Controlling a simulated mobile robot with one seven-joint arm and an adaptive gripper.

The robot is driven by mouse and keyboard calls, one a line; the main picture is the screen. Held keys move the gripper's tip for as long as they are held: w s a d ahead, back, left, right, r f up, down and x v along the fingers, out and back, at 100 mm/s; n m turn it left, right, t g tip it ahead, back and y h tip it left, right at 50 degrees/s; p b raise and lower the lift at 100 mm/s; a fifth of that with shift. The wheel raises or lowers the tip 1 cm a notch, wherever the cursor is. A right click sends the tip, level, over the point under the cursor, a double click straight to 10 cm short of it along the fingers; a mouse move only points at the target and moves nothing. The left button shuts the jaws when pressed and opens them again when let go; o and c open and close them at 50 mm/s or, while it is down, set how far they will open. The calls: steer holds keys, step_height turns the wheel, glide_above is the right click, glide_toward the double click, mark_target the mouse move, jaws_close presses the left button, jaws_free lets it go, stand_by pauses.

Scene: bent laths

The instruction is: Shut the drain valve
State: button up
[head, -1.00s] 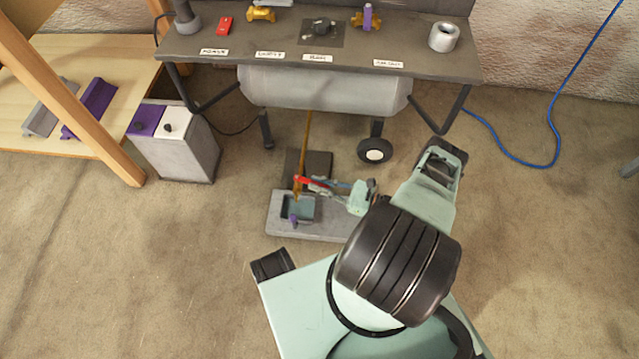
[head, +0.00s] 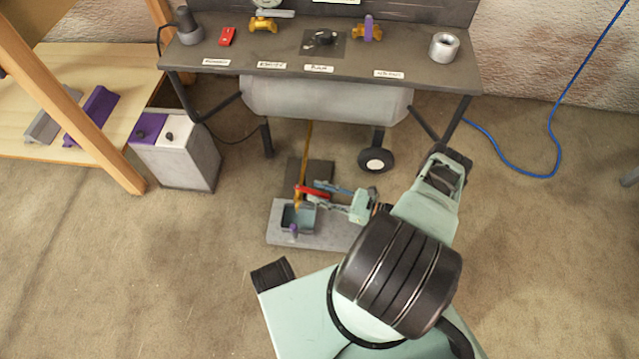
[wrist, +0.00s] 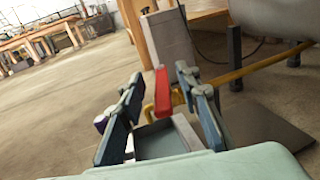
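The drain valve's red lever (head: 313,191) sits on a yellow pipe (head: 308,140) low over the floor, beside a grey basin (head: 299,218). In the wrist view the lever (wrist: 163,92) shows between the two fingers, apart from them as far as I can see. My gripper (head: 318,195) is open around the lever's place, reaching in from the right; it also shows in the wrist view (wrist: 160,88). The valve body is partly hidden by the lever and fingers.
The bench (head: 420,85) with a grey tank (head: 325,100) beneath stands behind the valve. A grey box (head: 178,160) stands left. A blue hose (head: 530,174) lies right. The floor in front left is clear.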

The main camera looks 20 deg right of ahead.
mark_target(319, 194)
step_height(319, 194, up, 9)
steer(key=shift+r, duration=0.2)
stand_by(0.3)
steer(key=shift+c, duration=0.2)
